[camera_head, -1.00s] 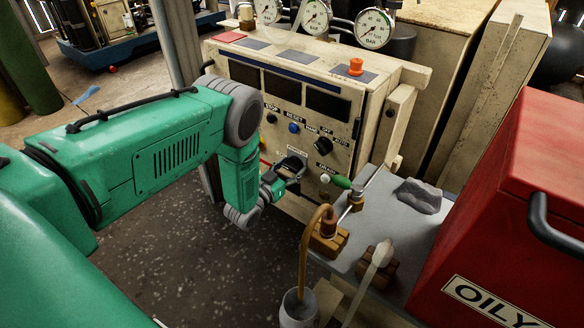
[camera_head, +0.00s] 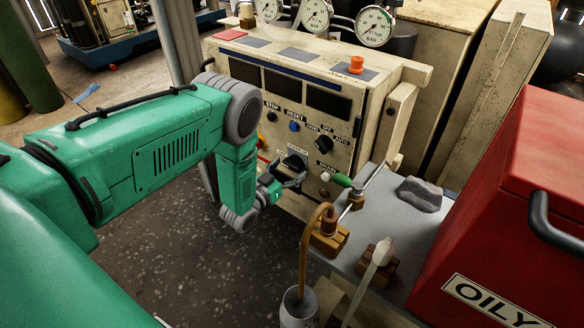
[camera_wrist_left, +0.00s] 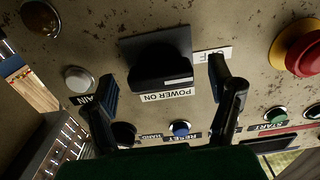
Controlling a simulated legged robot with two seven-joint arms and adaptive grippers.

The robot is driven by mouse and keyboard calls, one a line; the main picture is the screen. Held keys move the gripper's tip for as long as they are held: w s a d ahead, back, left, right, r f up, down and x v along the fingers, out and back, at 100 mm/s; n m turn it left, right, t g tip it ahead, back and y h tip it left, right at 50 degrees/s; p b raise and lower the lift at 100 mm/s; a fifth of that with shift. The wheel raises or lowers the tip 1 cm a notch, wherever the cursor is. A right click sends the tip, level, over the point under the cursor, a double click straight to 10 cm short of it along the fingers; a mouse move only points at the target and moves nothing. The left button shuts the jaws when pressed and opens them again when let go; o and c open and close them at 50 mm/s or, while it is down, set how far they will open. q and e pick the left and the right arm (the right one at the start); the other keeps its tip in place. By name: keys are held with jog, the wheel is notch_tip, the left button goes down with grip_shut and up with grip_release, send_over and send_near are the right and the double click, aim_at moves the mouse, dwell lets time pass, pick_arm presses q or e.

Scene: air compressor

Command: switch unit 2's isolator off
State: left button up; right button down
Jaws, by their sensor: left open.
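The isolator is a black rotary knob (camera_head: 294,161) on the lower front of the cream control panel. In the wrist view the knob (camera_wrist_left: 158,66) sits on a dark plate, the picture turned upside down. A POWER ON label lies beside it and an OFF label to its right. A short white mark shows on the knob; I cannot tell its exact setting. My left gripper (camera_head: 287,181) is open, just below and in front of the knob. In the wrist view its fingers (camera_wrist_left: 163,80) are spread wide, one towards each side of the knob, apparently not touching. My right gripper is not in view.
A red mushroom button (camera_wrist_left: 302,50) and a green START button (camera_wrist_left: 276,115) are close by. A blue RESET button (camera_head: 294,127) and HAND/OFF/AUTO selector (camera_head: 323,144) sit above the knob.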

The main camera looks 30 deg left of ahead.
pick_arm(q)
jog(key=s, duration=1)
jog(key=shift+s+a, duration=0.35)
jog(key=shift+a, duration=0.05)
jog(key=shift+f, duration=0.1)
jog(key=s+d+g+p, duration=0.6)
jog(key=s+d+g, duration=0.1)
jog(key=s+g, duration=0.1)
jog(key=s+d+r+g+p, duration=0.1)
jog(key=s+r+g, duration=0.1)
jog(key=s, duration=0.4)
jog(key=s+d+r+g+p, duration=0.1)
jog(key=s+r+g, duration=0.1)
jog(key=s+g, duration=0.2)
jog(key=s+d+r+g+y+p, duration=0.1)
jog(key=s+r+g, duration=0.2)
jog(key=s, duration=0.6)
jog(key=shift+s, duration=0.4)
jog(key=shift+w+f, duration=0.1)
jog(key=shift+w, duration=0.05)
